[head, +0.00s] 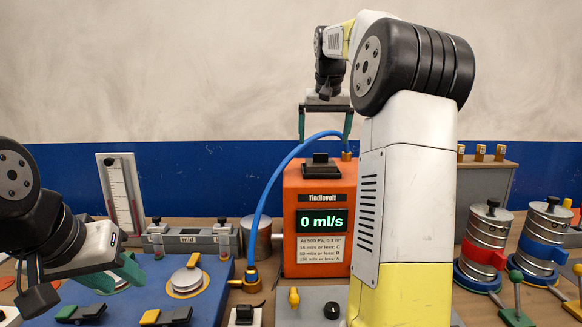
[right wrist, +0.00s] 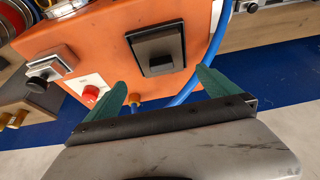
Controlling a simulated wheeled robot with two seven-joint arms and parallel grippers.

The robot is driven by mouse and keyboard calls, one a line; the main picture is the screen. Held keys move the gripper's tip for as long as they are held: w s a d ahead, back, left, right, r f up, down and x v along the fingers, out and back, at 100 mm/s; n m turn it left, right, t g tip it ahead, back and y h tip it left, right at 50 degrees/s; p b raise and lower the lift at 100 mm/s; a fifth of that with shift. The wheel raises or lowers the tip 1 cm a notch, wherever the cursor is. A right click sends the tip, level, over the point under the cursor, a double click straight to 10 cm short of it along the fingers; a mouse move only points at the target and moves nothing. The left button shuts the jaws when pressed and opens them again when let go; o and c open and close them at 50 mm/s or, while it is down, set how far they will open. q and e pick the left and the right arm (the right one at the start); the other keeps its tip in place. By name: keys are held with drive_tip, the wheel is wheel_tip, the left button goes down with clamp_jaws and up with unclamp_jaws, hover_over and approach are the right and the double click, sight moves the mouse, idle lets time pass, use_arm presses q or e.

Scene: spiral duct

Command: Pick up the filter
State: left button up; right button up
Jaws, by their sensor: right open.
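I cannot tell for sure which thing is the filter. A black square block (head: 320,160) sits on top of the orange flow meter (head: 290,215), and it also shows in the right wrist view (right wrist: 157,48). My right gripper (head: 325,128) is open and empty above the meter. In the right wrist view its green fingers (right wrist: 158,90) are wide apart, with the block beyond and roughly between them. My left gripper (head: 115,275) is low at the left over the blue panel; its jaw opening is unclear.
A blue hose (head: 262,195) arcs from the meter's top to a brass fitting (head: 251,280). A blue panel (head: 210,290) with a silver knobbed disc (head: 187,279) is at left. Red-banded (head: 483,250) and blue-banded (head: 542,245) canisters stand at right. My right arm hides part of the table.

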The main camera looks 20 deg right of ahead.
sight(321, 154)
drive_tip(key=x, duration=0.7)
drive_tip(key=shift+s+a+f, duration=0.15)
drive_tip(key=shift+s+a, duration=0.05)
drive_tip(key=shift+a, duration=0.05)
drive_tip(key=c, duration=1.5)
drive_tip(key=shift+r, duration=1.9)
drive_tip(key=s+a, duration=0.2)
drive_tip(key=s, duration=0.2)
drive_tip(key=s+a, duration=0.3)
drive_tip(key=s, duration=0.2)
drive_tip(key=s+a+r, duration=0.1)
drive_tip(key=s+a, duration=0.1)
drive_tip(key=s, duration=0.3)
drive_tip(key=shift+a+r, duration=0.15)
drive_tip(key=shift+a, duration=0.2)
